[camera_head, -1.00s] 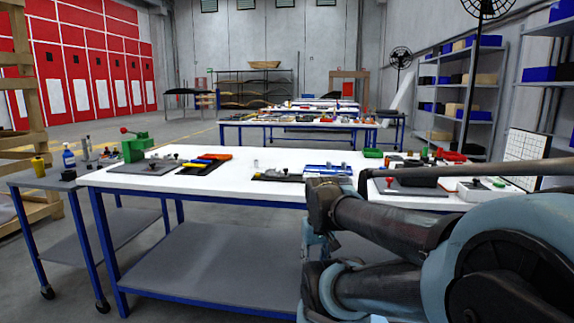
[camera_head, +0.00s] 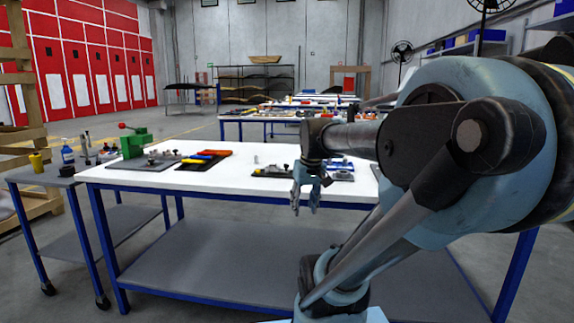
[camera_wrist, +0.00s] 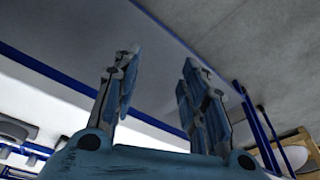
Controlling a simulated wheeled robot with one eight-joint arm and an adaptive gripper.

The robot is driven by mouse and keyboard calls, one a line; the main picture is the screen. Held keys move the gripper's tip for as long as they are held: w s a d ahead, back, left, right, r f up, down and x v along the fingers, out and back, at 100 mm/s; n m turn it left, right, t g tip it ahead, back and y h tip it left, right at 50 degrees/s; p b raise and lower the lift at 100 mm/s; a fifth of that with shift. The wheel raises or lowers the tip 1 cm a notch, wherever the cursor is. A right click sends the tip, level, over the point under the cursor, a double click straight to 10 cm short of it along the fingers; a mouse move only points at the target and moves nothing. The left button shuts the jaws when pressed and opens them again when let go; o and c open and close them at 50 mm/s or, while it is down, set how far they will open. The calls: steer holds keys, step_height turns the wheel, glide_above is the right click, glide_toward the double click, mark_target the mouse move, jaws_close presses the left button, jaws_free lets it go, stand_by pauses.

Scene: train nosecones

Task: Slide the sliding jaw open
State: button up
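I cannot make out for certain which part is the sliding jaw. A green device with a red knob (camera_head: 134,141) stands at the table's left end. My gripper (camera_head: 305,210) hangs fingers down by the table's front edge, apart from these things. In the wrist view my gripper (camera_wrist: 160,62) has its two fingers spread, with nothing between them.
A dark plate (camera_head: 145,163) and a tray of coloured-handled tools (camera_head: 203,160) lie on the table's left half. A grey side table (camera_head: 50,175) with a bottle (camera_head: 67,155) stands at the left. My arm hides the table's right part.

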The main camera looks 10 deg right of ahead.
steer(key=w+r+n, duration=0.2)
steer(key=w+r, duration=0.9)
steer(key=w, duration=0.2)
steer(key=n+t+y, duration=0.1)
steer(key=n, duration=0.1)
glide_toward(287, 165)
steer(key=x, duration=0.8)
steer(key=shift+w+f, duration=0.15)
steer(key=shift+w, duration=0.25)
